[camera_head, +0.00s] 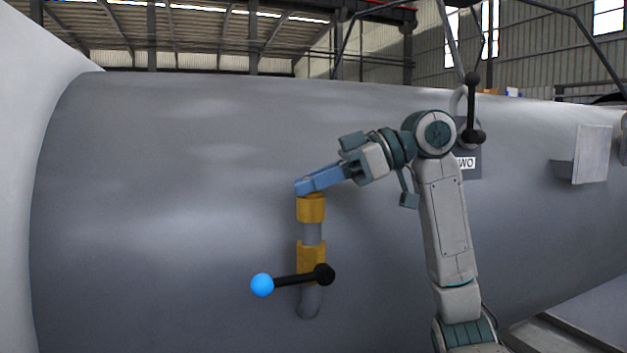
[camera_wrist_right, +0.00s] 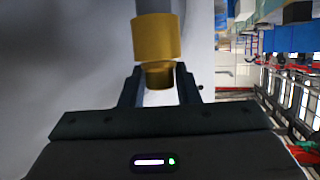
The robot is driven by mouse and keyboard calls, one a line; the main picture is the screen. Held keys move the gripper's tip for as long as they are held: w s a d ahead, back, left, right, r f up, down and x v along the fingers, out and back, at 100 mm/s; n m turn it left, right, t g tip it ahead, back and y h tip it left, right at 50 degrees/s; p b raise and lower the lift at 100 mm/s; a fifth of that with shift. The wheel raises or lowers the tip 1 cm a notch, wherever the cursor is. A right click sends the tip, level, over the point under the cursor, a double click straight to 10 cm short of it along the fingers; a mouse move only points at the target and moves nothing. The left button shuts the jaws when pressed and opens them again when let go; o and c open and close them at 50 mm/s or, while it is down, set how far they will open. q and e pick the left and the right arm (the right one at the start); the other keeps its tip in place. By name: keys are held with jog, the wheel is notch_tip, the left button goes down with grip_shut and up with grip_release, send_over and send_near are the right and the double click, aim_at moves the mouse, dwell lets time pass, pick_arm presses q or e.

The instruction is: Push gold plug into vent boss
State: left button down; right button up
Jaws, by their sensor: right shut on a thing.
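My right gripper (camera_head: 304,187) reaches in from the right to the top of a vertical pipe on the grey shell. In the right wrist view, its two dark fingers (camera_wrist_right: 159,84) are shut on the small gold plug (camera_wrist_right: 160,76). The plug lines up with the wider gold vent boss (camera_wrist_right: 156,38) and appears to meet its end; I cannot tell how deep it sits. In the head view the boss (camera_head: 311,209) is the upper gold collar, just below my fingertips, and the plug is hidden. My left gripper is not in view.
Below the boss, a grey pipe runs down to a gold valve body (camera_head: 311,255) with a black lever (camera_head: 293,280) ending in a blue ball (camera_head: 262,285). The large grey shell (camera_head: 180,200) fills the background. Another black lever (camera_head: 473,105) stands behind my right arm.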

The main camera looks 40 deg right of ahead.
jog(key=o, duration=1)
jog(key=shift+s+d, duration=0.25)
jog(key=shift+d, duration=0.2)
jog(key=b+v, duration=0.3)
jog(key=v, duration=0.6)
jog(key=shift+s+d+r, duration=0.15)
jog(key=shift+d+r, duration=0.1)
jog(key=shift+r, duration=0.1)
